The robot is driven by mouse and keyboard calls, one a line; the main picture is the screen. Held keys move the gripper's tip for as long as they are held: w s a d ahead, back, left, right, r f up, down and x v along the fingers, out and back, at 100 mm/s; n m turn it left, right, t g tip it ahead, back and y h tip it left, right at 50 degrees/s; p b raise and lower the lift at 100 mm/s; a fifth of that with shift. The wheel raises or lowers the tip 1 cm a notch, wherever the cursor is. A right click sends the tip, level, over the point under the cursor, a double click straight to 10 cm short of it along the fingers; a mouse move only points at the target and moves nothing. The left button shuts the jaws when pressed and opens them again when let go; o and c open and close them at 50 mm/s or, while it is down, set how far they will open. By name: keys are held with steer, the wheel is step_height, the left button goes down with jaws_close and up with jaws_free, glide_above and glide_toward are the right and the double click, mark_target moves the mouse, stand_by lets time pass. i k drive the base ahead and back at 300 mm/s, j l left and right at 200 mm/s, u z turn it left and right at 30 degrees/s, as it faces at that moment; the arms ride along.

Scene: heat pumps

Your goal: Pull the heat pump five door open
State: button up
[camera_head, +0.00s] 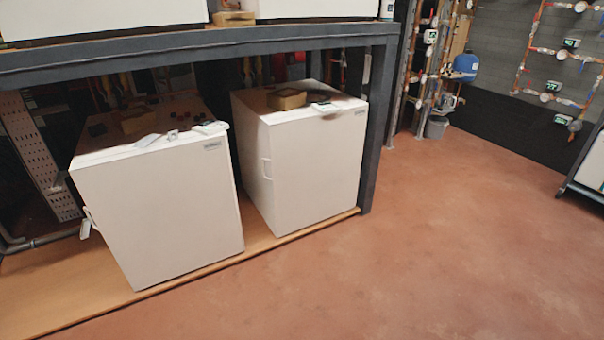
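Two white box-shaped heat pumps stand on the low wooden shelf of a dark metal rack. The left heat pump (170,215) has a plain front door that looks shut, with a handle (92,217) at its left edge. I cannot tell which one is number five; no readable number shows. Parts of two more white units (100,18) show on the upper shelf, cut off by the top edge. My gripper is not in view.
The rack's dark beam (200,53) and right post (378,130) frame the lower units. Small loose items lie on top of both pumps. The reddish floor (420,230) is clear in front and to the right. Pipes, a blue tank (466,66) and a grey bucket (436,127) stand at the back.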

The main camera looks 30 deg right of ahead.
mark_target(315, 161)
steer(key=i+l, duration=0.25)
steer(key=i, duration=0.2)
steer(key=i+l, duration=0.2)
steer(key=i, duration=0.3)
steer(key=i+l, duration=0.25)
steer(key=i, duration=0.2)
steer(key=i+l, duration=0.2)
steer(key=i, duration=0.25)
steer(key=i+l, duration=0.25)
steer(key=i, duration=0.25)
